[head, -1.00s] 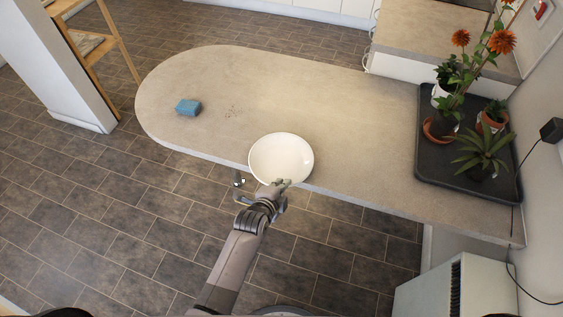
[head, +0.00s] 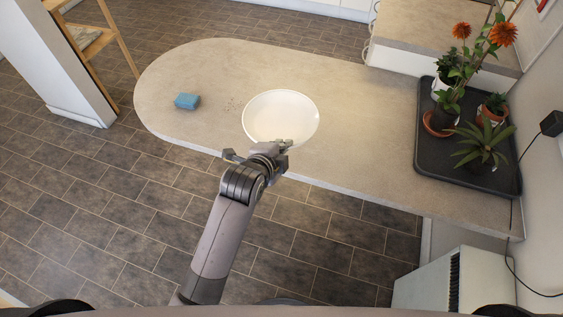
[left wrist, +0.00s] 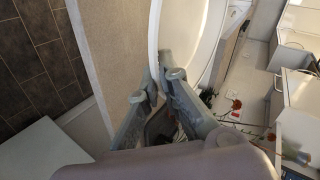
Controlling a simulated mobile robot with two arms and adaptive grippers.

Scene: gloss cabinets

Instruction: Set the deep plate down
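The deep plate (head: 280,112) is white and round, and appears upright over the pale counter (head: 340,90) in the head view. My left gripper (head: 284,146) is at the plate's near rim, with its arm reaching in from below. In the left wrist view the plate's rim (left wrist: 153,40) runs down between the two fingertips of my left gripper (left wrist: 158,86), which are closed on it. The plate looks raised above the counter, though the gap under it is hidden. My right gripper is not in view.
A blue sponge (head: 187,101) lies on the counter left of the plate, with small dark specks between. A black tray (head: 428,160) with several potted plants stands at the right. The counter between plate and tray is clear. A white heater-like unit (head: 480,283) stands below.

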